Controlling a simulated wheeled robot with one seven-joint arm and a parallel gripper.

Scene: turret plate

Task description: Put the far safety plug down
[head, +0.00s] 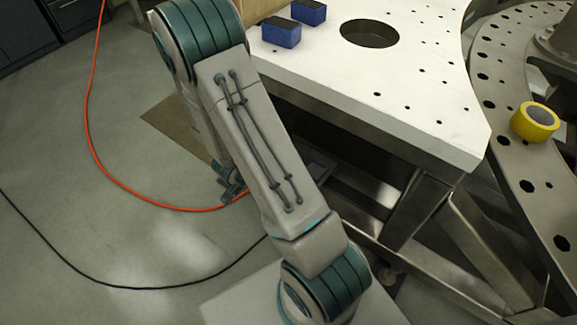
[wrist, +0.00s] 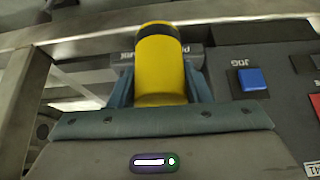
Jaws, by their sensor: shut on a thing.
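A yellow cylinder with a dark band near its top, which I take to be the safety plug (wrist: 158,72), is held upright in the wrist view. My gripper (wrist: 160,88) is shut on it, with one teal finger at each side. A grey piece with upside-down lettering (wrist: 192,58) is right behind the plug; I cannot tell whether the plug touches it. In the head view my arm covers the middle, and the held plug is not visible there.
A dark panel (wrist: 225,98) with a blue JOG button (wrist: 251,79) lies right of my gripper. In the head view, the white plate (head: 420,75) carries two blue blocks (head: 281,33). A yellow roll (head: 535,122) sits on the drilled metal ring (head: 515,160). An orange cable (head: 88,110) crosses the floor.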

